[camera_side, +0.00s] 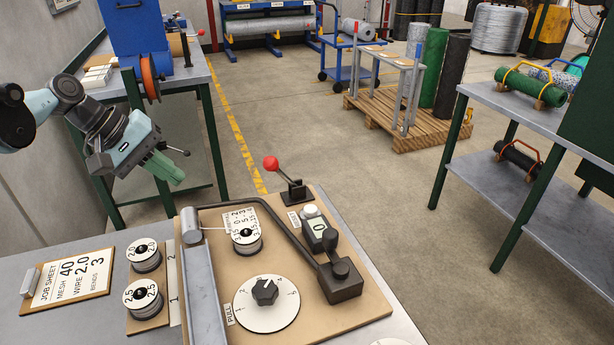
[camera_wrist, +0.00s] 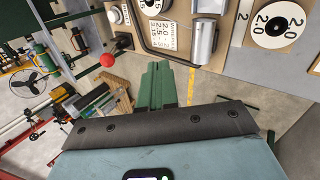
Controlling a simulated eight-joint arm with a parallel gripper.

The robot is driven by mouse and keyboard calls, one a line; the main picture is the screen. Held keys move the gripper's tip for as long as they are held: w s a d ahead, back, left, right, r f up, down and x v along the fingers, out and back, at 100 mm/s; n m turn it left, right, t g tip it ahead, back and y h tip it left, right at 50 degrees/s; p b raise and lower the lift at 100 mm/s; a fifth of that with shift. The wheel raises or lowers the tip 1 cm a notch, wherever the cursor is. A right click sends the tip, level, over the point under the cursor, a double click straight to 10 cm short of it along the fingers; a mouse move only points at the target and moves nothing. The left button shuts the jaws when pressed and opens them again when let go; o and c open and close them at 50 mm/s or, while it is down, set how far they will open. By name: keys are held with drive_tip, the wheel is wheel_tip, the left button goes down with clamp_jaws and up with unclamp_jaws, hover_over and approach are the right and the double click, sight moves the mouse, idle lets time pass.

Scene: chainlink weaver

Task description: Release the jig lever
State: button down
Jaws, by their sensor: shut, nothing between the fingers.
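A lever with a red ball knob (camera_side: 271,163) stands on a small black base (camera_side: 294,193) at the back edge of the brown jig board (camera_side: 365,311). Its rod leans up and to the left in the side view. In the wrist view the red knob (camera_wrist: 107,60) shows left of my fingers. My gripper (camera_side: 177,178), with green fingers, is shut and empty. It hangs in the air left of the lever, clearly apart from it. In the wrist view the closed fingers (camera_wrist: 157,84) point towards the board's edge.
A bent dark bar (camera_side: 292,232) arches over the board to a black block (camera_side: 340,278). Two spools (camera_side: 143,297) and a job sheet (camera_side: 68,279) lie left.

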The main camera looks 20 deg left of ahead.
drive_tip(key=w+a+f+n+t+h, duration=0.1)
drive_tip(key=w+a+f+n+h, duration=0.3)
drive_tip(key=w+n, duration=0.6)
drive_tip(key=shift+a+h, duration=1.25)
drive_tip(key=shift+h, duration=0.65)
drive_tip(key=d+r+x, duration=0.1)
drive_tip(key=r+x, duration=0.1)
drive_tip(key=x, duration=1)
drive_tip(key=shift+d+r, duration=0.2)
drive_tip(key=shift+d, duration=0.25)
drive_tip(key=shift+w+r, duration=0.1)
drive_tip(key=shift+w+d+r+n+y, duration=0.15)
drive_tip(key=shift+d+r+n+y, duration=0.05)
drive_tip(key=shift+r+n+y, duration=0.1)
